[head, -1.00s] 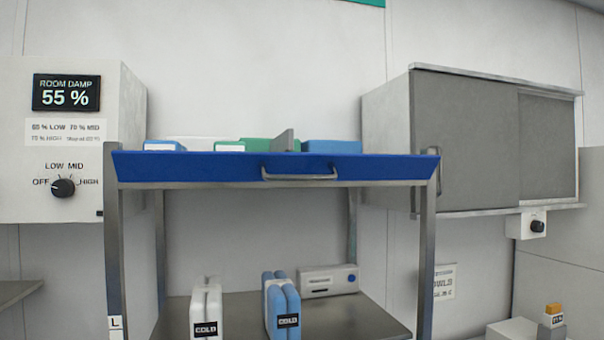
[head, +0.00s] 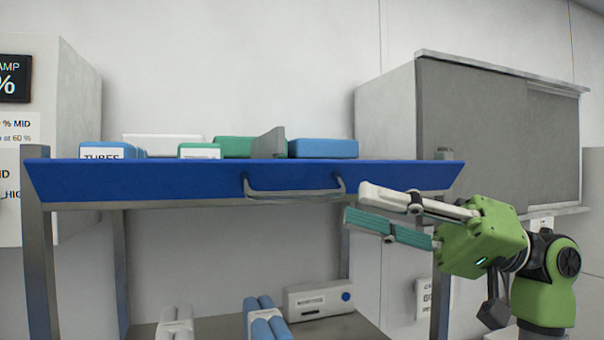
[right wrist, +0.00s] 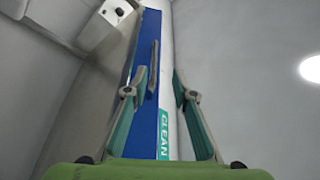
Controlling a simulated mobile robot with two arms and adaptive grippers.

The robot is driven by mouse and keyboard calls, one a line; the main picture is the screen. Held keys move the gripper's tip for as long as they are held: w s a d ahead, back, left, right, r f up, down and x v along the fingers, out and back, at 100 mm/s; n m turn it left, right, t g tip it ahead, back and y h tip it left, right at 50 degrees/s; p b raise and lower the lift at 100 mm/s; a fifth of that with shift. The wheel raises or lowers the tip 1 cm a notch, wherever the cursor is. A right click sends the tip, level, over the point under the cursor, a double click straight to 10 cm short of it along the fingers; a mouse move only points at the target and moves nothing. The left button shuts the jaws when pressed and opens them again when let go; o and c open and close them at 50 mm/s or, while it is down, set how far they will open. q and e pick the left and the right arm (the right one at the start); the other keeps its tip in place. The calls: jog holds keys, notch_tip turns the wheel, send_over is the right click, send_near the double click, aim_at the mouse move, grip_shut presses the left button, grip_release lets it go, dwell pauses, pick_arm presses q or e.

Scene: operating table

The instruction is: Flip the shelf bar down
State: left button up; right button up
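The blue shelf bar (head: 200,183) runs along the front edge of the upper shelf, in its raised position, and hides the lower part of the items behind it. Its grey handle (head: 293,194) is at the middle. My right gripper (head: 357,203) is open and empty, just right of the handle, its fingers pointing left. In the right wrist view, the bar (right wrist: 143,110) and handle (right wrist: 153,70) show between the open fingers of the right gripper (right wrist: 159,80); I see no contact. My left gripper is not in view.
Blue, green and white boxes stand on the upper shelf, with a grey divider (head: 269,143). Cold packs (head: 265,320) and a white device (head: 318,301) are on the lower shelf. A grey cabinet (head: 495,130) hangs at right. A steel post (head: 440,290) stands below my right gripper.

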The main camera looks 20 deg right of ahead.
aim_at(300, 193)
jog(key=p+x, duration=0.1)
jog(key=x, duration=0.1)
jog(key=w+x, duration=0.1)
jog(key=x, duration=0.1)
jog(key=shift+a+r+p, duration=0.1)
jog(key=shift+a+p, duration=0.05)
jog(key=shift+p, duration=0.2)
jog(key=p+x, duration=0.1)
jog(key=x, duration=0.2)
jog(key=shift+w+a+p, duration=0.2)
jog(key=shift+a+p, duration=0.1)
jog(key=shift+p, duration=0.1)
jog(key=shift+a, duration=0.45)
jog(key=shift+w, duration=0.15)
grip_shut()
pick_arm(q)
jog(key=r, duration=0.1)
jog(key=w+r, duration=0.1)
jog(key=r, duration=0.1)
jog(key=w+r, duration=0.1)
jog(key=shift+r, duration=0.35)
